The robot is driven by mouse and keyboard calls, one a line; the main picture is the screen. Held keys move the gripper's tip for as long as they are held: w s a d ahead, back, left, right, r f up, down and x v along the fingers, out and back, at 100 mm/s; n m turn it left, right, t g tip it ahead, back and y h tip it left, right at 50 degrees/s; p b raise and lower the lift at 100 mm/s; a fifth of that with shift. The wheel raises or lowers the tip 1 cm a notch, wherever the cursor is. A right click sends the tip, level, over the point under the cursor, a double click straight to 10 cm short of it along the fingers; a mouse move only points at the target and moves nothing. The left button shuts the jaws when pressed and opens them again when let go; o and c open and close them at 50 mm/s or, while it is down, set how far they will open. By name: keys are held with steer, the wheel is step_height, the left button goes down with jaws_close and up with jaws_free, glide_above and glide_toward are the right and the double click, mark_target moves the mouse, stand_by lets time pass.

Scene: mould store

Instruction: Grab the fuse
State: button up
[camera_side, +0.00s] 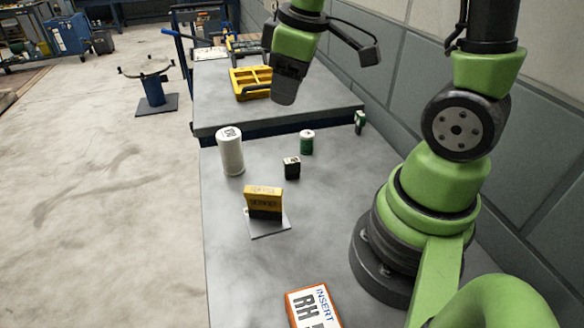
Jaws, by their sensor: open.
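I cannot tell for sure which thing is the fuse. A white cylinder (231,155) with dark print on its top stands upright at the left of the near grey table. A smaller green cylinder (306,144) with a white top stands to its right. A small black block (292,170) with a white printed top stands between and nearer. My gripper (284,98) is open and empty, pointing down. It appears high above these things, and its fingers overlap in this view.
A yellow and black box (263,203) stands on a pale plate (270,229). An orange-edged box (312,307) marked INSERT lies at the front. A small green item (359,122) is near the wall. A yellow tray (250,83) sits on the far table (210,110). The left table edge is clear.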

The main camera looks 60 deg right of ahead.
mark_target(296, 160)
steer(key=d+f+n+g, duration=0.1)
steer(key=f, duration=0.2)
steer(key=d+f+n+g, duration=0.1)
steer(key=d+f+n, duration=0.1)
steer(key=f, duration=0.2)
steer(key=w+d+f+n, duration=0.1)
steer(key=f+n, duration=0.1)
steer(key=f, duration=0.2)
steer(key=shift+d+f+g, duration=0.1)
steer(key=shift+d+g, duration=0.3)
step_height(296, 160, down, 4)
steer(key=shift+f, duration=0.2)
steer(key=shift+w+d+f, duration=0.1)
steer(key=shift+f, duration=1.4)
steer(key=shift+w+d+f, duration=0.1)
steer(key=shift+f, duration=1.4)
jaws_close()
